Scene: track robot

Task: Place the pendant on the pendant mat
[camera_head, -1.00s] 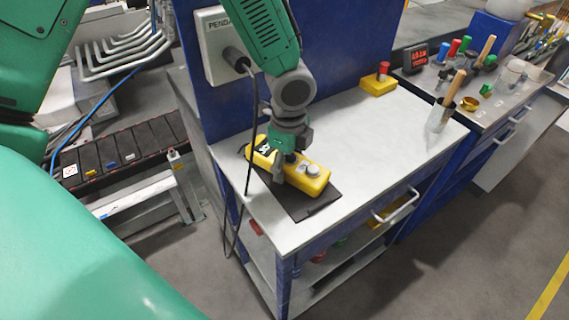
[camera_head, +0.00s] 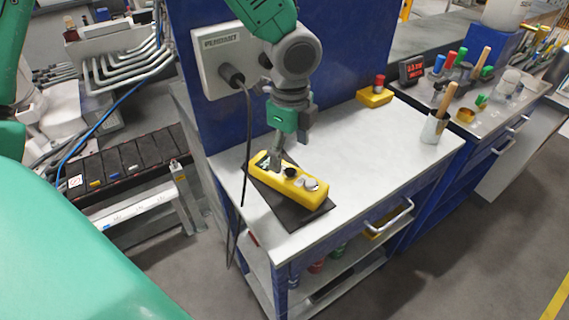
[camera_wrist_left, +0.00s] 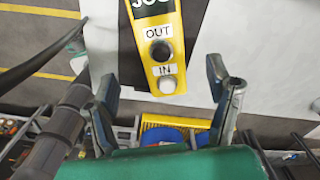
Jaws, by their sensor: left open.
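The yellow pendant (camera_head: 297,186) lies on the dark pendant mat (camera_head: 291,214) on the grey worktop. Its lower end, with a black OUT button and a pale IN button, shows in the left wrist view (camera_wrist_left: 158,30). Mat shows along the pendant's front side. My left gripper (camera_head: 292,138) is open just above the pendant's far end, with one finger overlapping it in the head view. In the left wrist view the fingers (camera_wrist_left: 166,84) are spread with nothing between them. My right gripper is not in view.
A grey PENDANT box (camera_head: 219,48) with a dark cable (camera_head: 246,145) hangs on the blue panel behind. A yellow box with a red button (camera_head: 375,96) and a white cup with a wooden-handled tool (camera_head: 434,128) stand farther right. The worktop's middle is clear.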

